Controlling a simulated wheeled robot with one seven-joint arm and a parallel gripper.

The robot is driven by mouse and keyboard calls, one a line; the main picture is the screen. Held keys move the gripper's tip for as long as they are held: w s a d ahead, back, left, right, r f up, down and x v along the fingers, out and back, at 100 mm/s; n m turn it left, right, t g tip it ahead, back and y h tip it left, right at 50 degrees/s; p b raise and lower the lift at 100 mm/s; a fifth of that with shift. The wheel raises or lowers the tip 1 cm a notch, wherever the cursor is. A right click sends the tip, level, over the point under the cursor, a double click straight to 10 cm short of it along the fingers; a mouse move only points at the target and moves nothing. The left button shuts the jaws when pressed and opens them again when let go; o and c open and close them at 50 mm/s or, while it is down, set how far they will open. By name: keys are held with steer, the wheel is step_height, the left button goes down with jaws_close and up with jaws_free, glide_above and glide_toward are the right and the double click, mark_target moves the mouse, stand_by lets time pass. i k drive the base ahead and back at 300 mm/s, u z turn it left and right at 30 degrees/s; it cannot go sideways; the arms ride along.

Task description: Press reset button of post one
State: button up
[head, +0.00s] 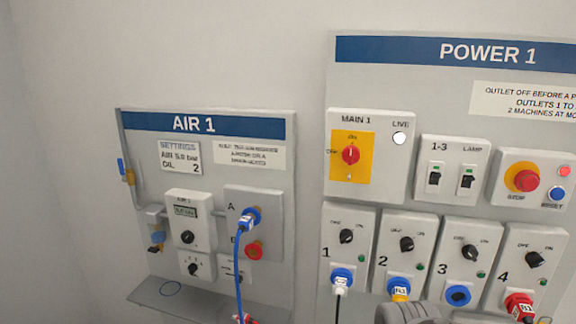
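The POWER 1 panel (404,85) fills the right side of the head view. Its blue RESET button (557,193) sits at the right edge, on a white box (508,190) below a small red lamp (564,171). Left of the button on the same box is a red STOP mushroom button (526,180) on a yellow ring. A grey rounded part at the bottom edge, below outlet 2, may be part of my arm. I cannot make out gripper fingers.
MAIN 1 has a red rotary switch (350,155) and a white LIVE lamp (399,138). Several outlets line the lower panel; plugs fill some, and outlet 3 (458,295) has none. The AIR 1 panel (130,190) with a blue hose (239,275) and a shelf (200,303) stands left.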

mark_target(557, 193)
steer(key=z, duration=1.35)
